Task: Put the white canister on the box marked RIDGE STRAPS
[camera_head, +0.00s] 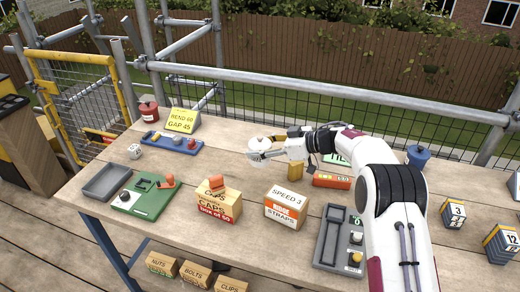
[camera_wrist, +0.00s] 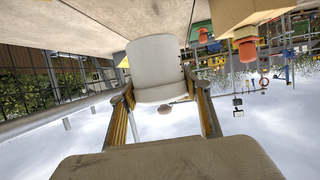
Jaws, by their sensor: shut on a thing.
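The white canister (camera_head: 259,144) is held in my gripper (camera_head: 264,156), above the far middle part of the bench in the head view. In the wrist view my gripper (camera_wrist: 158,88) has one finger on each side of the canister (camera_wrist: 157,62). The box with the orange label and the word STRAPS (camera_head: 286,209) stands on the bench, below and a little right of the canister in the picture. My gripper and the canister are apart from this box.
The CAPS box (camera_head: 217,207) with an orange item on top stands left of the straps box. A small yellow-brown block (camera_head: 295,171) and an orange-red box (camera_head: 332,180) are behind it.

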